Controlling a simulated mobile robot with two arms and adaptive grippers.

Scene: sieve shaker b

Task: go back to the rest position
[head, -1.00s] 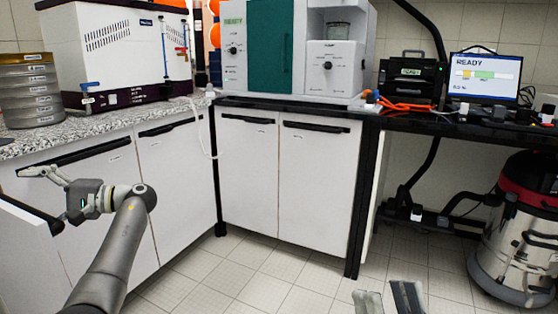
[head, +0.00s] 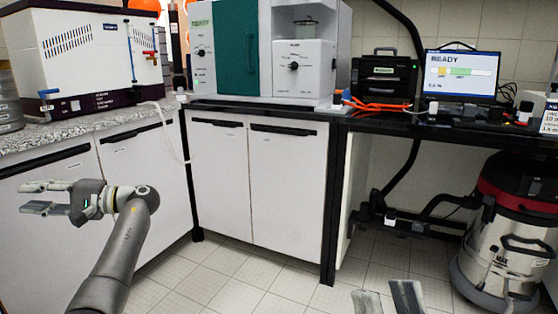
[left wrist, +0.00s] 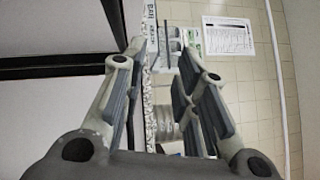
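My left gripper (head: 45,197) is at the left of the head view, in front of the white cabinet doors and below the granite worktop. Its fingers point left and stand apart with nothing between them. The left wrist view also shows the left gripper (left wrist: 158,95) open and empty. Two fingertips of my right gripper (head: 388,299) show at the bottom edge of the head view, apart from each other. The rest of the right gripper is out of the picture.
A granite worktop (head: 70,132) carries a white machine (head: 85,55) and a sieve stack (head: 8,105), cut off at the left edge. White cabinets (head: 222,185) stand ahead. A vacuum cleaner (head: 500,235) stands at the right. The tiled floor (head: 265,285) between is clear.

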